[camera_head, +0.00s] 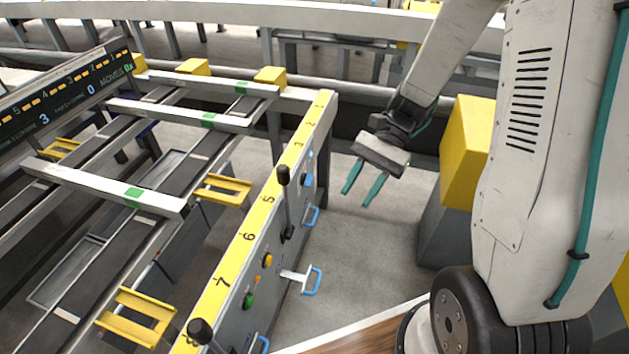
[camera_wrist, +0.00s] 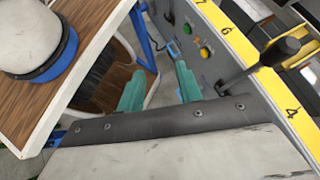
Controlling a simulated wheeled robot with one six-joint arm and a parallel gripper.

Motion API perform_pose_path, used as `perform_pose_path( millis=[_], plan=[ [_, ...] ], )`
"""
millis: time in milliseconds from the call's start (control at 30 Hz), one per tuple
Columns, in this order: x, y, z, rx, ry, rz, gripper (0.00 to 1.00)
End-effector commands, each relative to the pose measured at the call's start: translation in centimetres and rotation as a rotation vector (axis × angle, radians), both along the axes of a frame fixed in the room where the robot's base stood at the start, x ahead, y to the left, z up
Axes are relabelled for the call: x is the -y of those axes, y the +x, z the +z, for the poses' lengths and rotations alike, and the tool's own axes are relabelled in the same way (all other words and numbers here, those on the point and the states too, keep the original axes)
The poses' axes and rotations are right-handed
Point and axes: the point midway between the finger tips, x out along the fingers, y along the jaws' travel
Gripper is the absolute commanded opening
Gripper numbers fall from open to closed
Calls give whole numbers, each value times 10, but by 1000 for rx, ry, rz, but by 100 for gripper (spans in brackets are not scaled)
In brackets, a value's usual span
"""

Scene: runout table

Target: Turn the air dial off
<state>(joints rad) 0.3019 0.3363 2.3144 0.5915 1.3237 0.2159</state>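A small blue round knob (camera_head: 307,180) sits on the grey face of the control panel (camera_head: 273,222), near its far end. It may be the air dial; I can read no label on it, and its setting is too small to tell. My gripper (camera_head: 360,194) hangs in the air to the right of the panel, apart from the knob, with its two teal fingers spread and nothing between them. In the wrist view, my gripper (camera_wrist: 160,80) is also open and empty. The blue knob is not clearly visible there.
Black-knobbed levers (camera_head: 283,177) stand out from the panel. Blue handles (camera_head: 312,217), a yellow button (camera_head: 267,261) and a green button (camera_head: 249,300) are on its face. A yellow box (camera_head: 466,150) stands right of my gripper. A wooden tabletop (camera_wrist: 95,20) is at the wrist view's left.

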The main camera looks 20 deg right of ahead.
Motion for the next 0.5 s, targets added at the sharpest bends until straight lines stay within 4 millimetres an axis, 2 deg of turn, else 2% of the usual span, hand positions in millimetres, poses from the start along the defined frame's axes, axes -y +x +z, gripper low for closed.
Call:
perform_pose_path(
  millis=[33,267,500],
  plan=[
    [-1,8,-14,-61,31,-66,35],
    [-4,52,-71,-329,165,-397,35],
    [3,99,-143,-640,314,-769,35]
  ],
)
